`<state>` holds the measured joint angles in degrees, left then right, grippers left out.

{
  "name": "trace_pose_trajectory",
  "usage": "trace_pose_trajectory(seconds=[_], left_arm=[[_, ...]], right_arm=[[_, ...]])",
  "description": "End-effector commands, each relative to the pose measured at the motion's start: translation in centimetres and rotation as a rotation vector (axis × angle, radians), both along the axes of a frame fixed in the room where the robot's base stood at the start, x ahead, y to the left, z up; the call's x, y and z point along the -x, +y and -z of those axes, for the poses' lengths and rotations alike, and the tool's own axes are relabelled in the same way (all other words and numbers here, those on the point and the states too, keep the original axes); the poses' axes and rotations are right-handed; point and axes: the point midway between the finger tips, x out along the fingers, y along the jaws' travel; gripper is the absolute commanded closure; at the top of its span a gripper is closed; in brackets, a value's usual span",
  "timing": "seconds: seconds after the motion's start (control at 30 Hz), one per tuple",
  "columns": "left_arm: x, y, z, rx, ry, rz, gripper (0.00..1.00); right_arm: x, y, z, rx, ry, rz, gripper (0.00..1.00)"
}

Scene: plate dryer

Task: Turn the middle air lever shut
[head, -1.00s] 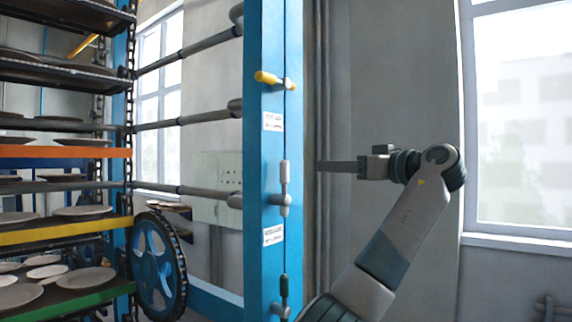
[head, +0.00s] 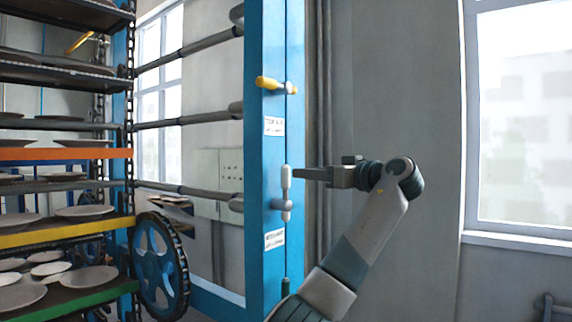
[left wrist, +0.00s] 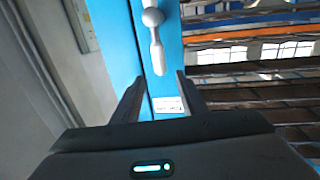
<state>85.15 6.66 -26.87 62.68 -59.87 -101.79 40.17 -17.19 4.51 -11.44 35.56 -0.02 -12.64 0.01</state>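The middle air lever (head: 286,188) is a grey handle standing upright on the blue post (head: 259,150), with its pivot knob near the lower end. In the left wrist view the grey lever (left wrist: 156,45) lies just ahead of the fingertips, roughly in line with the gap between them. My left gripper (head: 297,173) points left at the lever's upper part in the head view. The left gripper (left wrist: 158,78) is open and empty, its two fingers well apart. Touch with the lever cannot be made out. My right gripper is in neither view.
White labels (head: 274,240) sit between levers. Plate racks (head: 65,232) and a blue wheel (head: 158,265) stand left.

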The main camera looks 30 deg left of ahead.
Motion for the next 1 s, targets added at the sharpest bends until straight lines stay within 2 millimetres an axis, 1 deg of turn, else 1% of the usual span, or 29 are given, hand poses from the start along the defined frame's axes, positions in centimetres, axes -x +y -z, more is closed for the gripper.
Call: trace_pose_trajectory(seconds=[0.03, 0.3, 0.4, 0.5, 0.7, 1.0], left_arm=[[-0.1, 1.1, -0.5, -0.001, 0.001, -0.004, 0.61], [-1.3, 5.7, -0.4, -0.001, 0.003, -0.003, 0.61], [-1.6, 7.0, -0.4, -0.001, 0.003, -0.003, 0.61], [-1.9, 8.0, -0.3, 0.000, 0.002, -0.002, 0.61], [-2.1, 9.0, 0.0, -0.001, 0.002, -0.001, 0.61], [-2.2, 9.1, 0.1, 0.000, 0.001, 0.000, 0.61]], right_arm=[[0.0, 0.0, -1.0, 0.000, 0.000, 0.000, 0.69], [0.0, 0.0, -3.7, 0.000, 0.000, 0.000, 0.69], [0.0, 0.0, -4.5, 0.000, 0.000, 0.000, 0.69], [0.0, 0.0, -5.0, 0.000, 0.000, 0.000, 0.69], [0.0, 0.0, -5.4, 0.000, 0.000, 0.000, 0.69], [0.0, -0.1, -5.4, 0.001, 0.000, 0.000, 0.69]])
